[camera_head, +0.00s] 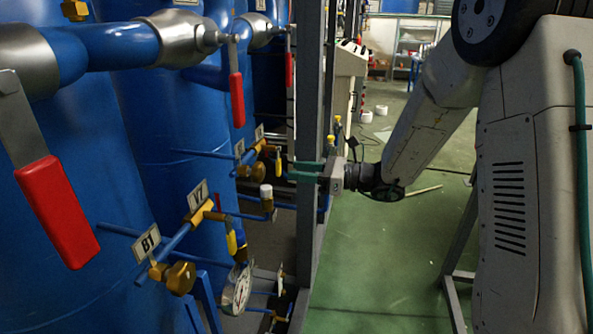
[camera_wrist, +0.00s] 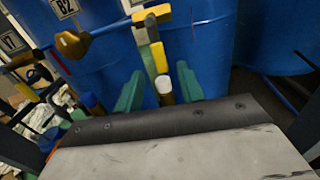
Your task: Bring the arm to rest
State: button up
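My gripper (camera_head: 292,169) reaches left from my arm toward the blue tanks and pipework, past a grey upright post. In the wrist view its two teal fingers (camera_wrist: 160,90) stand apart, so it is open. A yellow valve lever (camera_wrist: 160,57) and a capped brown fitting (camera_wrist: 164,88) appear between or just beyond the fingers. I see no clear contact, and the exact depth is hard to tell. My arm is stretched out low, not folded.
Large blue tanks (camera_head: 165,130) fill the left. Red-handled valves (camera_head: 237,99), brass valves (camera_head: 180,277) and a pressure gauge (camera_head: 236,289) stick out from the pipes. The grey post (camera_head: 310,120) stands close to my gripper. Green floor (camera_head: 375,265) lies open to its right.

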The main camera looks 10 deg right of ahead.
jog(key=s+f+n+g+h, duration=0.2)
jog(key=s+n+g+h, duration=0.4)
jog(key=s+n+g, duration=1.1)
jog(key=s+d+r+n+t+h, duration=0.3)
jog(key=s+d+t+h, duration=0.2)
jog(key=s, duration=0.4)
jog(key=s+d+r+n+t+h, duration=0.3)
jog(key=s+d+r+t+h, duration=0.1)
jog(key=s, duration=0.6)
jog(key=shift+d+n+t+h, duration=0.3)
jog(key=shift+d+t+h, duration=0.2)
jog(key=shift+t, duration=0.1)
